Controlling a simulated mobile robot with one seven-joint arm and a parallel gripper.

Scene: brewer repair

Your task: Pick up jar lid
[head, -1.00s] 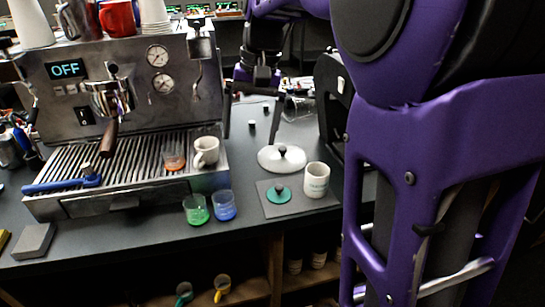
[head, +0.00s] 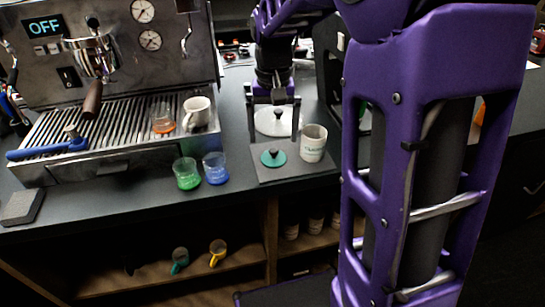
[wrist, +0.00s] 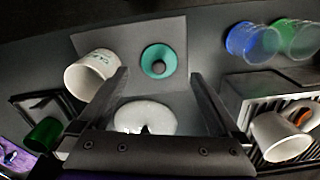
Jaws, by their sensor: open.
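A white round lid (head: 272,121) with a dark knob lies on the counter; it also shows in the wrist view (wrist: 150,114), between my fingers. A smaller teal disc (head: 273,157) with a dark knob lies on a grey mat (head: 300,173) in front of it, and in the wrist view the disc (wrist: 163,60) shows just beyond my fingertips. I cannot tell which of the two is the jar lid. My gripper (head: 274,138) is open and empty, pointing down, with its fingers on either side of the white lid in the head view. Contact cannot be told.
A white cup (head: 313,143) stands on the mat, close to one finger in the wrist view. Green (head: 187,173) and blue (head: 215,168) glasses stand left of the mat. The espresso machine (head: 110,45) fills the left, with a mug (head: 197,113) on its grate.

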